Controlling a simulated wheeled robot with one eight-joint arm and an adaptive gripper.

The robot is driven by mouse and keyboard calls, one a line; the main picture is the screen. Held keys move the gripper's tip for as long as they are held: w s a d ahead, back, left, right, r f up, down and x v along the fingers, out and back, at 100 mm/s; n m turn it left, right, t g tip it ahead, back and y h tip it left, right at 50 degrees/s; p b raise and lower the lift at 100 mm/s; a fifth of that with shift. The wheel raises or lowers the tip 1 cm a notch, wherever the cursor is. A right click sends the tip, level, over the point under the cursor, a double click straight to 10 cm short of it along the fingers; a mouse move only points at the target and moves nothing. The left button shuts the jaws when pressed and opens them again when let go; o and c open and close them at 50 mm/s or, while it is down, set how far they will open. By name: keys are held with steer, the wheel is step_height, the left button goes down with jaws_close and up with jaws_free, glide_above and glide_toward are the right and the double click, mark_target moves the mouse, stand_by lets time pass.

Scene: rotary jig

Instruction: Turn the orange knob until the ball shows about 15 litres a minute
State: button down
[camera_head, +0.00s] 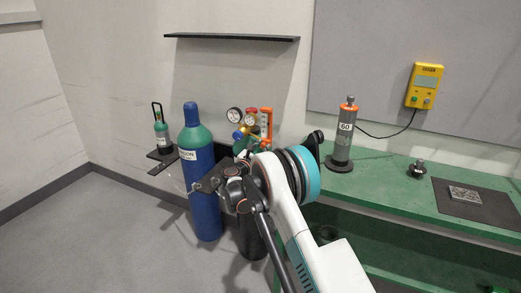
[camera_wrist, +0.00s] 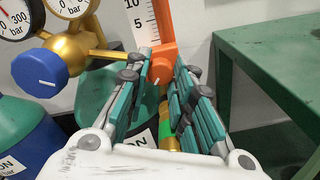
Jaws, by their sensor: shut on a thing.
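The orange flowmeter (camera_head: 266,122) stands beside the two gauges in the head view. Its white scale and orange body also show in the wrist view (camera_wrist: 163,22), with the 10 and 5 marks readable. The upper scale is cut off there, and I cannot make out the ball in either view. The orange knob (camera_wrist: 157,82), with a small pale mark, sits at the bottom of the flowmeter. My gripper (camera_wrist: 163,66) has its teal fingers on both sides of the knob, shut on it. In the head view my arm largely hides the knob and my gripper.
A blue wheel (camera_wrist: 38,68) on a brass regulator (camera_wrist: 76,46) is close left of my fingers. The blue argon cylinder (camera_head: 205,190) stands on the floor. A green bench (camera_head: 385,185) is to the right, holding a grey cylinder marked 60 (camera_head: 342,148).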

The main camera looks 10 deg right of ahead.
steer(key=c, duration=1.4)
jaws_free()
steer(key=shift+o, duration=0.2)
steer(key=v, duration=1.2)
